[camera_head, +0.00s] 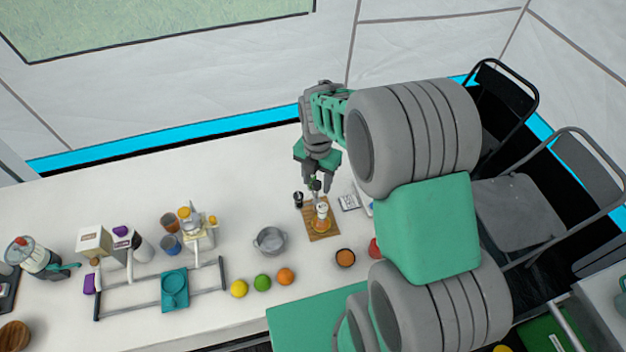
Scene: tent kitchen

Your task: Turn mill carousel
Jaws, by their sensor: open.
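What looks like the mill carousel (321,217) stands on a small wooden board (322,236) on the white table. A small dark mill or jar (298,200) stands at the left edge of the board. My gripper (318,184) points down just above the carousel's top, with its fingers apart. I cannot tell whether the fingers touch the top. My arm reaches in from the right and covers the table's right part.
A grey pot (270,241) stands left of the board. Yellow, green and orange fruits (262,282) lie in front of it. A bowl (345,258) is near the board's front right. A rack (160,292) and several containers fill the left. The table's back left is clear.

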